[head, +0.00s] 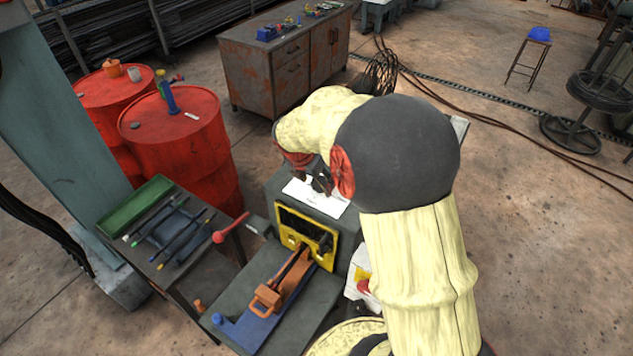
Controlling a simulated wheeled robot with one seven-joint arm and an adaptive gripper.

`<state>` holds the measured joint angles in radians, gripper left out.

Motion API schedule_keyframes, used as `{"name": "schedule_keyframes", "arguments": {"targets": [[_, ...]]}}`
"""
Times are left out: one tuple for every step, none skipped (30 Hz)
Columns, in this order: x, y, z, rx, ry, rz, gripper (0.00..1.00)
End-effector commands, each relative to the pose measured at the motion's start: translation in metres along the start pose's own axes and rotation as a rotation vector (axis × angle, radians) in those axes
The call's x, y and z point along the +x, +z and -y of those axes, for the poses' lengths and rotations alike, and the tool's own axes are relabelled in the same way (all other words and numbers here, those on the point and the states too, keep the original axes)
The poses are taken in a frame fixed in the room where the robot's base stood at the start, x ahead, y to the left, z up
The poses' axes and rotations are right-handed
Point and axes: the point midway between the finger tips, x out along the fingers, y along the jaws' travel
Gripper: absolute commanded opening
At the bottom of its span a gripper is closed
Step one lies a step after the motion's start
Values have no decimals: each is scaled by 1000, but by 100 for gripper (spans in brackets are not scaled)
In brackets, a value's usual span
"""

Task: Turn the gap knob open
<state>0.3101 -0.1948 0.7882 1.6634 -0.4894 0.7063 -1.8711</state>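A grey machine with a yellow-framed opening (307,236) stands at the lower middle in the head view. My arm reaches over it from the right, and my gripper (321,182) is a small dark shape above the white sheet (313,197) on the machine's top. My arm partly hides it, so I cannot tell whether it is open or shut, or touching anything. I cannot make out a gap knob with certainty; the arm covers part of the machine top.
An orange-handled piece (267,298) lies on a blue strip in front of the opening. A tool bench with a green tray (136,206) stands left. Red drums (185,148) and a rusty cabinet (283,72) stand behind.

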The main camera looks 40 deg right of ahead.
Motion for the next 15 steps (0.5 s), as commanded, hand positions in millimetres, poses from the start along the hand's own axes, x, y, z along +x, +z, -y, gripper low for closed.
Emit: {"name": "schedule_keyframes", "arguments": {"targets": [[2, 2, 0, 2, 1, 2, 61], [3, 2, 0, 3, 1, 3, 61], [5, 3, 0, 3, 2, 3, 61], [5, 3, 0, 3, 2, 3, 61], [6, 3, 0, 3, 2, 3, 61], [6, 3, 0, 3, 3, 3, 61], [6, 2, 0, 3, 3, 3, 61], [6, 2, 0, 2, 3, 3, 61], [6, 2, 0, 2, 3, 3, 61], [5, 2, 0, 2, 3, 3, 61], [5, 2, 0, 2, 3, 3, 61], [5, 2, 0, 3, 3, 3, 59], [5, 2, 0, 3, 3, 3, 58], [5, 2, 0, 3, 3, 3, 56], [5, 2, 0, 3, 3, 3, 54]]}}
